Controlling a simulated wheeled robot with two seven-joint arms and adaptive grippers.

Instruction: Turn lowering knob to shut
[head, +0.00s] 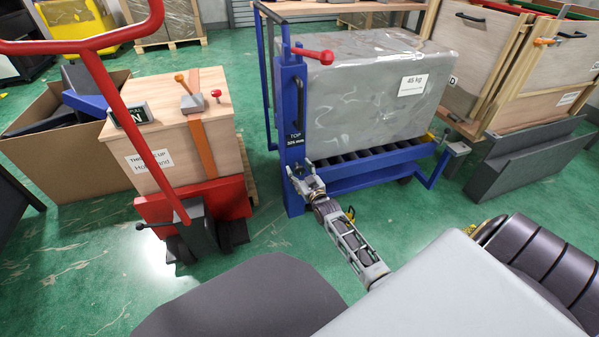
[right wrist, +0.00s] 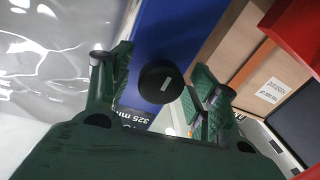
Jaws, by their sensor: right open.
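The knob (right wrist: 161,82) is round and black with a short white mark, and it sits on the blue post of the lift table. In the right wrist view it lies between the two green finger pads of my right gripper (right wrist: 163,70), which is open. I see a gap on both sides of the knob. In the head view my right gripper (head: 304,182) is close to the lower part of the blue post (head: 291,120), and the knob is hidden there. My left gripper is not in view.
The blue lift table (head: 375,172) carries a grey wrapped block (head: 372,90) labelled 45 kg. A red lever (head: 313,55) sticks out from the post top. To the left stand a red truck (head: 225,198) with a wooden crate (head: 170,150) and a cardboard box (head: 60,165).

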